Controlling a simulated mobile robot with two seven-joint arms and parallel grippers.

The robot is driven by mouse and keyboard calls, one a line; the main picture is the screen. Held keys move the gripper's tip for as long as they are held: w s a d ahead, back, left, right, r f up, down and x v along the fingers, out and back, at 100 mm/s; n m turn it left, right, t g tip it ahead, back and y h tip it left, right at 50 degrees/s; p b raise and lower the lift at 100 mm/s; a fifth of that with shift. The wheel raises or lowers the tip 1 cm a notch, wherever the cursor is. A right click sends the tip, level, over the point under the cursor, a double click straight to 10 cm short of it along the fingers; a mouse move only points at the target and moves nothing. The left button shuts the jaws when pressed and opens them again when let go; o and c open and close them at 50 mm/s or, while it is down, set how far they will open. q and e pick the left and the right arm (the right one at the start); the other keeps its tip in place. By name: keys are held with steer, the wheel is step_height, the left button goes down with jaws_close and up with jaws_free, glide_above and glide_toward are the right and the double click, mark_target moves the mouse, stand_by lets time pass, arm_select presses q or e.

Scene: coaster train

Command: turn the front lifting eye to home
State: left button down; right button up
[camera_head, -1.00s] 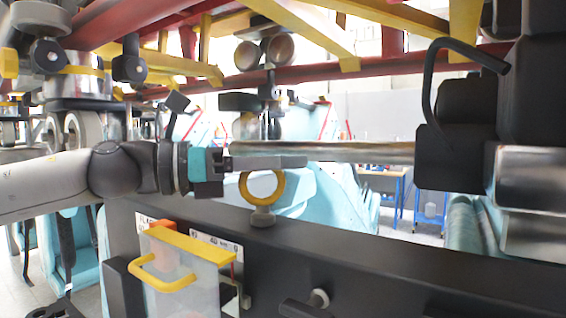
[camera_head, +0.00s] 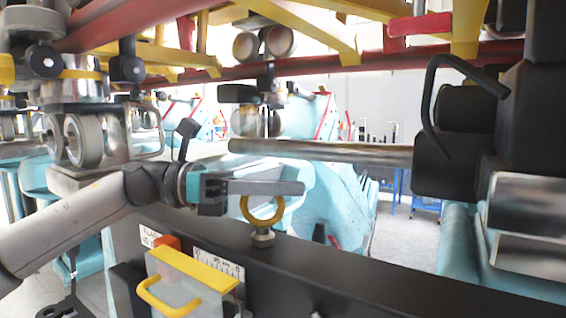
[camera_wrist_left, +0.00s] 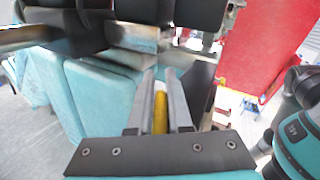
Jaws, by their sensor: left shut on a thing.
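The front lifting eye is a yellow ring (camera_head: 263,226) standing upright on a short grey stud on top of the black beam (camera_head: 350,270). In the head view its ring shows as a near-round face. My left gripper (camera_head: 300,188) comes in from the left, its grey fingers lying level across the top of the ring. In the left wrist view the fingers (camera_wrist_left: 160,75) are close together, with the yellow ring (camera_wrist_left: 160,115) seen edge-on between them. They are shut on it. The near finger hides the ring's top in the head view. My right gripper is not in view.
A clear box with a yellow handle (camera_head: 165,302) and a white scale label (camera_head: 218,268) are on the beam's near side. A metal bar (camera_head: 330,150) runs just above and behind the fingers. Red and yellow framework hangs overhead. A black handle (camera_head: 428,95) is at right.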

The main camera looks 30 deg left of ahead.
arm_select(q)
steer(key=shift+s+d+r+m+g+h+p, duration=0.1)
steer(key=shift+r+m+g+h+p, duration=0.15)
steer(key=shift+m+g+p, duration=0.3)
steer(key=shift+s+r+m+g+h+p, duration=0.1)
steer(key=shift+m+g+h+p, duration=0.2)
steer(key=shift+g, duration=0.35)
steer(key=shift+s+f+m+g+p, duration=0.1)
steer(key=shift+m+g+p, duration=0.4)
steer(key=shift+m+g, duration=0.45)
steer(key=shift+s+f+m+g, duration=0.15)
steer(key=shift+m+g, duration=0.4)
steer(key=shift+g, duration=0.65)
steer(key=shift+s+m+g, duration=0.25)
steer(key=shift+m+g, duration=0.3)
steer(key=shift+g, duration=0.6)
steer(key=shift+g, duration=0.3)
steer(key=c, duration=0.9)
jaws_free()
steer(key=shift+s, duration=0.1)
steer(key=shift+o, duration=0.2)
steer(key=shift+f+t, duration=0.15)
steer(key=shift+t, duration=0.35)
